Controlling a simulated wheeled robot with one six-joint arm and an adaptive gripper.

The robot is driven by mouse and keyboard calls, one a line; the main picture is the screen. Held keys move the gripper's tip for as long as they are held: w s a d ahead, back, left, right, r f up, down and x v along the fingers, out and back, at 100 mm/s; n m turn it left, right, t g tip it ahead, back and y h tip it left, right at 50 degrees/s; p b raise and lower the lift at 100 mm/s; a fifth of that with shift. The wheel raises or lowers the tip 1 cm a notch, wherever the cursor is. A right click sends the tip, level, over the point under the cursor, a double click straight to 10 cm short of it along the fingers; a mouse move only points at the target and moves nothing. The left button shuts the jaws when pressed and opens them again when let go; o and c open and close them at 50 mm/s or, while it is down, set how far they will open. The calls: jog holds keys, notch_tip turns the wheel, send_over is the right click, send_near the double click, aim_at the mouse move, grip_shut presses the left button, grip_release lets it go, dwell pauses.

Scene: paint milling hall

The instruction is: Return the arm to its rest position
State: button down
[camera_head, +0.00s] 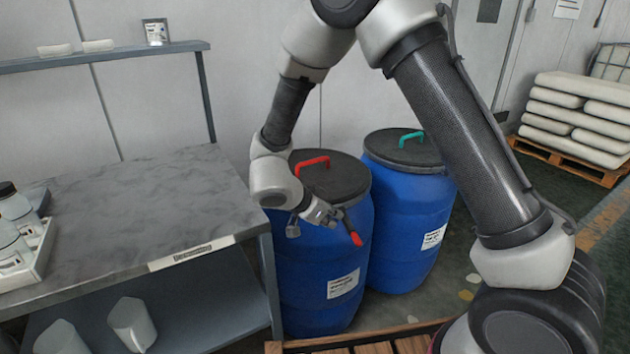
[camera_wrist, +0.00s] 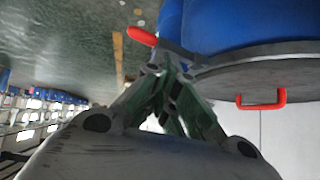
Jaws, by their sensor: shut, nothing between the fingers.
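My gripper (camera_head: 333,214) is shut and empty, in front of the upper side of the near blue drum (camera_head: 318,262). In the wrist view its closed fingers (camera_wrist: 164,72) point toward the drum's rim. A dark lever with a red tip (camera_head: 355,238) sticks out at that rim, just beyond the fingers; it also shows in the wrist view (camera_wrist: 141,36). Whether the fingers touch it I cannot tell. The drum's dark lid (camera_head: 340,180) has a red handle (camera_head: 311,162). My arm is stretched out and bent over the drums, hiding part of the near one.
A second blue drum (camera_head: 405,240) with a green handle (camera_head: 411,137) stands behind right. A grey workbench (camera_head: 120,215) is close on the left, with a shelf (camera_head: 110,58) above. A wooden pallet edge (camera_head: 370,343) lies in front. Stacked sacks (camera_head: 575,120) stand far right.

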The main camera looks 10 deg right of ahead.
jog(key=w+a+n+t+y, duration=0.2)
jog(key=w+a+n+y, duration=0.1)
jog(key=a+n+y, duration=0.55)
jog(key=s+r+n+g+y, duration=0.2)
jog(key=s+r+g+y, duration=0.15)
jog(key=s+r, duration=0.3)
jog(key=s+d+r+h, duration=0.1)
jog(key=s+d+r, duration=0.5)
jog(key=d, duration=0.4)
jog(key=s+d+r+n+h, duration=0.1)
jog(key=s+d+r, duration=0.5)
jog(key=d, duration=0.5)
jog(key=s+d+r+n+t+h, duration=0.1)
jog(key=s+d+r+h, duration=0.1)
jog(key=s+d+r, duration=0.4)
jog(key=s+d, duration=0.1)
jog(key=d, duration=0.3)
jog(key=shift+d+r, duration=0.15)
jog(key=shift+r, duration=0.25)
